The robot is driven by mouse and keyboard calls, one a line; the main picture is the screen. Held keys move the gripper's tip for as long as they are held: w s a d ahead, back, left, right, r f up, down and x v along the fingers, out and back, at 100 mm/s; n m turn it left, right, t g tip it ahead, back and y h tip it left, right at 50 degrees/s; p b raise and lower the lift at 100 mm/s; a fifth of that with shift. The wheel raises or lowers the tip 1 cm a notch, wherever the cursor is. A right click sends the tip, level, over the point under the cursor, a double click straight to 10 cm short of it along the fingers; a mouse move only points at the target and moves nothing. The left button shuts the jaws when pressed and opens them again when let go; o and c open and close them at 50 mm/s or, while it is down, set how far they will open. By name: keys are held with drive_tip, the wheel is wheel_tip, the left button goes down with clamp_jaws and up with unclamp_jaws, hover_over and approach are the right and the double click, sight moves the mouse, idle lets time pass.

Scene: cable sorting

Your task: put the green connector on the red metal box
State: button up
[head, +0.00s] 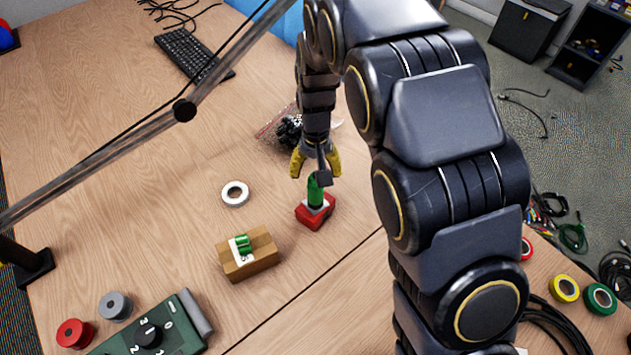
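The green connector (315,194) stands upright on the red metal box (313,218), on a pale patch on its top. My gripper (316,166) is just above the connector, with its yellow fingers spread to either side and apart from each other. Nothing shows held between the fingers. A dark part of my gripper overlaps the connector's top, so I cannot tell whether they touch.
A cardboard box (262,257) with green pieces on top stands left of the red box. A white tape roll (235,193) lies behind it. A green control box (152,335) is at front left. A clear bag (281,127) lies behind my gripper. A lamp arm (120,144) crosses the left side.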

wheel_tip(320, 180, up, 5)
drive_tip(key=shift+r, duration=0.2)
drive_tip(key=s+d+r+m, duration=0.1)
drive_tip(key=s+d+r, duration=0.85)
drive_tip(key=s, duration=0.35)
drive_tip(key=s+d+g, duration=0.1)
drive_tip(key=s+d, duration=0.1)
drive_tip(key=s, duration=0.5)
drive_tip(key=s+d, duration=0.2)
drive_tip(key=s, duration=0.5)
drive_tip(key=shift+s+d+g, duration=0.25)
drive_tip(key=shift+g, duration=0.15)
